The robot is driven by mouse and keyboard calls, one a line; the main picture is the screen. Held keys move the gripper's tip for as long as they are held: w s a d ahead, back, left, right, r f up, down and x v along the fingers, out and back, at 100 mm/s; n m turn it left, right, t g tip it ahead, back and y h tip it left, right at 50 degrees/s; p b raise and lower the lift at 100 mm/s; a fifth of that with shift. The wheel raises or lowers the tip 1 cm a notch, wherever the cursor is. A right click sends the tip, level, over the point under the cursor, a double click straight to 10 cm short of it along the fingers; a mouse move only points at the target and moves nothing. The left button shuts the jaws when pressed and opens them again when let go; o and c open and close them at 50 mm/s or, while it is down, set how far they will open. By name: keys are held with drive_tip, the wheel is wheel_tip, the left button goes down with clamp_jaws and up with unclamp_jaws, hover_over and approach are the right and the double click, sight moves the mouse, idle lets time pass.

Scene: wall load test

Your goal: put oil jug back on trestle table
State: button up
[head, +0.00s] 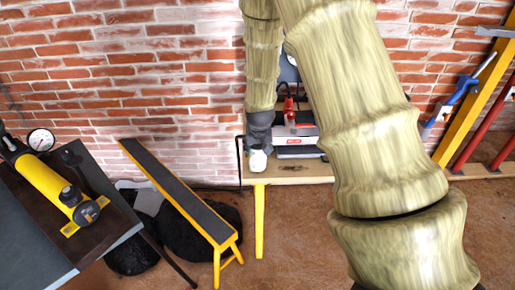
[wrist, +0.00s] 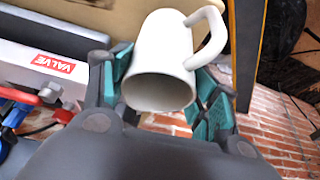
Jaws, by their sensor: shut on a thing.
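The oil jug is a white, mug-like vessel with a loop handle; it fills the middle of the wrist view (wrist: 160,50), its round open end facing the camera. My gripper (wrist: 162,88) is shut on it, with teal finger pads on both sides. In the head view the jug (head: 258,161) is a small white shape below my dark gripper (head: 259,140), over the left front part of a wooden-topped table with a yellow leg (head: 310,171). I cannot tell whether the jug touches the tabletop. My arm hides part of the table.
A grey case with a red VALVE label (wrist: 53,63) and red and blue tools stand close beside the gripper. A narrow dark-topped yellow trestle (head: 183,190) stands left. A dark table (head: 110,235) bears a yellow cylinder (head: 45,182). A brick wall is behind.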

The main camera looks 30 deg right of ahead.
drive_tip(key=shift+f, duration=0.4)
drive_tip(key=shift+f, duration=0.15)
drive_tip(key=o, duration=1.1)
drive_tip(key=b+v, duration=0.1)
drive_tip(key=v, duration=1.1)
drive_tip(key=s+a+f+n+g, duration=0.1)
drive_tip(key=s+a+f, duration=0.15)
drive_tip(key=f, duration=0.45)
drive_tip(key=s+a+f+n, duration=0.1)
drive_tip(key=s+a+f, duration=0.1)
drive_tip(key=s+f, duration=0.35)
drive_tip(key=s+a+f+n+g, duration=0.1)
drive_tip(key=s+a+f, duration=0.3)
drive_tip(key=s+f, duration=0.4)
drive_tip(key=s+a+f+n+g+y, duration=0.1)
drive_tip(key=s+a+f, duration=0.4)
drive_tip(key=s, duration=0.5)
drive_tip(key=s+a+f+n+y, duration=0.1)
drive_tip(key=s+a+f, duration=0.3)
drive_tip(key=s+f, duration=0.5)
drive_tip(key=shift+s+a+f+g, duration=0.25)
drive_tip(key=shift+a+f+g, duration=0.15)
drive_tip(key=shift+f, duration=0.5)
